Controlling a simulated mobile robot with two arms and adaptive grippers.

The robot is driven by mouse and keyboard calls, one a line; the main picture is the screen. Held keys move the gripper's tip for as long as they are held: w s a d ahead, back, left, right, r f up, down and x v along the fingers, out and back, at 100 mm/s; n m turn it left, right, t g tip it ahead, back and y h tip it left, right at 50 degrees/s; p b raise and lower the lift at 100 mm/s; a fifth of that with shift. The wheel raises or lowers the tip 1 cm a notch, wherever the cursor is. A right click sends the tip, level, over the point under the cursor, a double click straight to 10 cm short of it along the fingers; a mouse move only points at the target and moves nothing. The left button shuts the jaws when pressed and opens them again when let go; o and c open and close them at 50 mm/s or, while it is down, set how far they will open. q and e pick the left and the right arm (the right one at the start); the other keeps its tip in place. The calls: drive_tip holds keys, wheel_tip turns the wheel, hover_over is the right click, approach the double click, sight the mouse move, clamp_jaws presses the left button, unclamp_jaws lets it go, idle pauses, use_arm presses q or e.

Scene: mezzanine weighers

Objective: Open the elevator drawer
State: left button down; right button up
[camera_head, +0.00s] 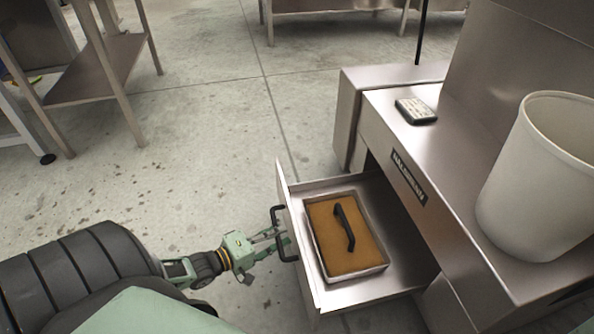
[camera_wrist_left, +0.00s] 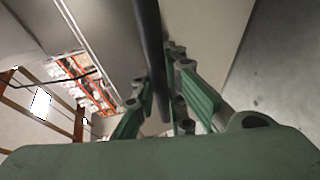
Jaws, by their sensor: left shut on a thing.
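The elevator drawer (camera_head: 400,277) is a steel drawer in the metal cabinet, pulled well out in the head view. A shallow tray with a brown base (camera_head: 325,255) and a black handle-like piece (camera_head: 345,228) lies inside it. On the drawer front is a black bar handle (camera_head: 284,256). My left gripper (camera_head: 281,240) is shut on this handle, just left of the drawer front. The left wrist view shows the dark handle bar (camera_wrist_left: 152,50) between the green fingers (camera_wrist_left: 160,105). My right gripper is not in either view.
On the steel cabinet top (camera_head: 445,160) are a white bin (camera_head: 530,175) and a small keypad-like device (camera_head: 416,111). A metal table (camera_head: 95,70) stands at the upper left. The concrete floor (camera_head: 200,150) left of the drawer is clear.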

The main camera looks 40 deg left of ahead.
use_arm(q)
drive_tip(key=shift+s+a, duration=0.85)
drive_tip(key=shift+s, duration=0.15)
drive_tip(key=c, duration=1.8)
unclamp_jaws()
drive_tip(key=shift+o, duration=0.2)
drive_tip(key=shift+s, duration=0.15)
drive_tip(key=v, duration=1.1)
drive_tip(key=shift+s, duration=0.4)
drive_tip(key=shift+a+r, duration=0.1)
drive_tip(key=shift+a, duration=0.05)
